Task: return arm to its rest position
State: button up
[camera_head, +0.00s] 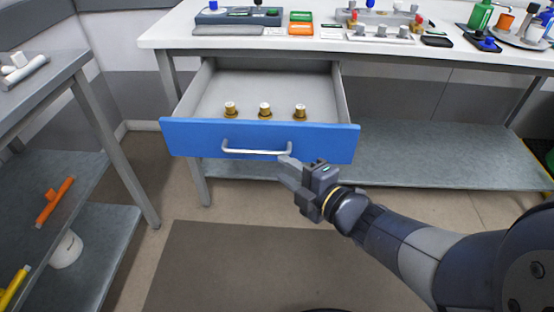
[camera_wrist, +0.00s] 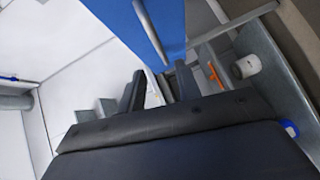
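My gripper (camera_head: 286,168) is at the right end of the silver handle (camera_head: 256,152) of a blue-fronted drawer (camera_head: 190,140), which stands pulled out under the white bench. In the wrist view, the two dark fingers of my gripper (camera_wrist: 160,84) stand apart with a gap between them. The handle (camera_wrist: 150,28) shows just beyond that gap, against the blue front (camera_wrist: 112,22). I cannot tell whether a finger touches it. My arm reaches in from the lower right of the head view.
Several brass-coloured pieces (camera_head: 265,110) stand in the drawer. The white bench top (camera_head: 165,35) carries devices and bottles. A grey shelf (camera_head: 420,160) runs below it. A grey rack (camera_head: 95,120) stands at left. The floor in front (camera_head: 215,265) is clear.

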aim_at(258, 153)
jog(key=shift+s+d, duration=0.25)
jog(key=shift+s, duration=0.05)
jog(key=shift+w+a, duration=0.1)
jog(key=b+x, duration=0.2)
jog(key=x, duration=0.8)
jog(key=shift+w+a+f+b, duration=0.1)
jog(key=shift+w+a+b, duration=0.1)
jog(key=shift+b, duration=0.1)
jog(key=shift+w, duration=0.35)
jog(key=shift+d, duration=0.1)
